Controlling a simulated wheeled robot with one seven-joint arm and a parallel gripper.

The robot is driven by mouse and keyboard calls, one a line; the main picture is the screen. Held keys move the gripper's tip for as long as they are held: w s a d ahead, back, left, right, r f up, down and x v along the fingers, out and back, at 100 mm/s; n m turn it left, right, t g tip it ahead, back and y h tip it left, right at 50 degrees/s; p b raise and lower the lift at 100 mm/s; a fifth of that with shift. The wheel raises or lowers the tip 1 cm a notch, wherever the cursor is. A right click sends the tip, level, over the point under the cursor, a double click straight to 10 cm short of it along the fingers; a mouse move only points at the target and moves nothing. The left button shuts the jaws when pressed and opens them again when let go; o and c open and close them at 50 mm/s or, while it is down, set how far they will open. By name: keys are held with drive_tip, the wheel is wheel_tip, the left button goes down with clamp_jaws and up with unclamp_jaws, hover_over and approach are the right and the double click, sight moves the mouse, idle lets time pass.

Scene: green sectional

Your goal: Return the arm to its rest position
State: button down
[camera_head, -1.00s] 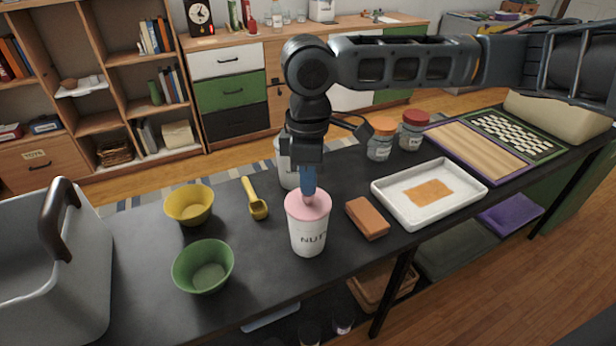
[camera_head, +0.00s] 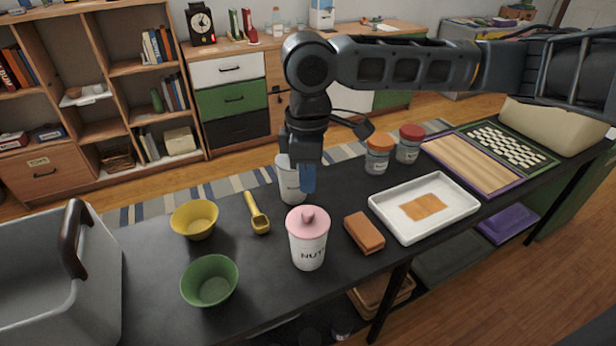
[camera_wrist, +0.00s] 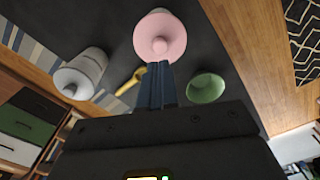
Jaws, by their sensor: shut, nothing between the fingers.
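My gripper (camera_head: 308,180) hangs from my arm, pointing down above the black table (camera_head: 150,285). Its blue fingers are shut and empty. They are above and behind the white canister with a pink lid (camera_head: 308,240), marked NUT, and apart from its knob. The lid sits on the canister. In the wrist view the shut fingers (camera_wrist: 157,80) show just below the pink lid (camera_wrist: 160,38). A second white canister (camera_head: 291,183) stands behind my gripper and is partly hidden by it.
Near the canisters are a yellow bowl (camera_head: 195,219), green bowl (camera_head: 210,281), yellow scoop (camera_head: 257,214), brown block (camera_head: 364,233), white tray (camera_head: 468,208) and two jars (camera_head: 377,155). A grey bin (camera_head: 95,300) with a dark handle stands at left. Open air surrounds my arm above the table.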

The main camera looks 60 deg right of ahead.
drive_tip(key=shift+r, duration=0.45)
idle(0.3)
